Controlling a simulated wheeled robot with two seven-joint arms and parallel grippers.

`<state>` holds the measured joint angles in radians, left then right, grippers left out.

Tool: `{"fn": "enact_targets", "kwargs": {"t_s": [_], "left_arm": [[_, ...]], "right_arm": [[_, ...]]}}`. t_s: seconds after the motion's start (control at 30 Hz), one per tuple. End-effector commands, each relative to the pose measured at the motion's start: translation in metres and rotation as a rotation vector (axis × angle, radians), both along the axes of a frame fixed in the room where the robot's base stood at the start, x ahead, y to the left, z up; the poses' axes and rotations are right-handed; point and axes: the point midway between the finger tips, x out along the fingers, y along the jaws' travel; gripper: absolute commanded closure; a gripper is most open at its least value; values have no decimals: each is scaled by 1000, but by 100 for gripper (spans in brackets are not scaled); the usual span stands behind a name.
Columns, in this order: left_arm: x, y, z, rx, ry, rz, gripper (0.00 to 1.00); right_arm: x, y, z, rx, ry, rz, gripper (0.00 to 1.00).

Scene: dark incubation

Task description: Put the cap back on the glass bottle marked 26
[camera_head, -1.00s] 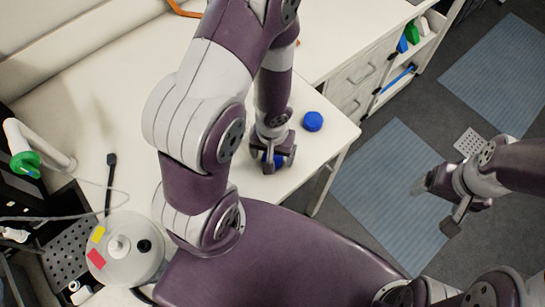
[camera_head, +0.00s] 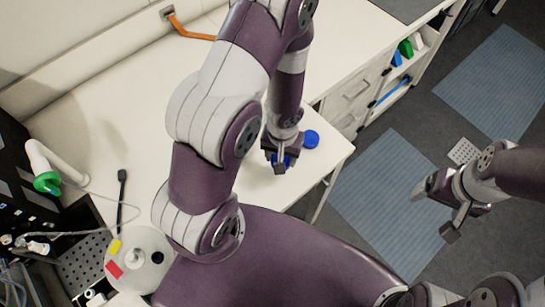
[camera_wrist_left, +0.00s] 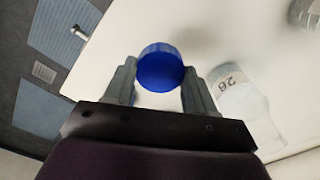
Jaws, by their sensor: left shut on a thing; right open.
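My left gripper (camera_head: 279,160) is shut on a blue cap (camera_wrist_left: 161,67), which sits between the two fingertips in the left wrist view. It is over the white table near its right edge. The glass bottle marked 26 (camera_wrist_left: 245,105) shows in the left wrist view, right of the held cap and apart from it. It is clear, with a white label, and I see no cap on it. In the head view I cannot make the bottle out. My right gripper (camera_head: 436,208) is open and empty over the floor at the right.
A round whitish device (camera_head: 152,262) and black equipment stand at the left.

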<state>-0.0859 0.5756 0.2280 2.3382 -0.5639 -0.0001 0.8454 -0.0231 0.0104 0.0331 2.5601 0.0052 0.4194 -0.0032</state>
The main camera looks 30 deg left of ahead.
Motion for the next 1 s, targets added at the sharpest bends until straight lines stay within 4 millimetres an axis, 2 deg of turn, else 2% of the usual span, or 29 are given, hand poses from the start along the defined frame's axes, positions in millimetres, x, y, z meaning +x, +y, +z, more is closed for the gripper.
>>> {"fn": "enact_targets", "kwargs": {"t_s": [0.03,0.1,0.3,0.4,0.5,0.63,1.0], "left_arm": [[9,-5,24,1,2,-2,73],[22,-11,34,1,2,-1,73],[52,-26,52,1,2,-1,73],[62,-31,55,2,1,2,73],[70,-34,57,2,0,2,73],[76,-37,56,2,-1,2,73],[78,-39,52,1,-1,0,73]], "right_arm": [[0,0,33,0,0,0,15],[0,0,57,0,0,0,15],[0,0,117,0,0,0,15],[0,0,138,0,0,0,15],[0,0,153,0,0,0,15],[0,0,162,0,1,0,15],[0,0,163,0,1,0,15]]}}
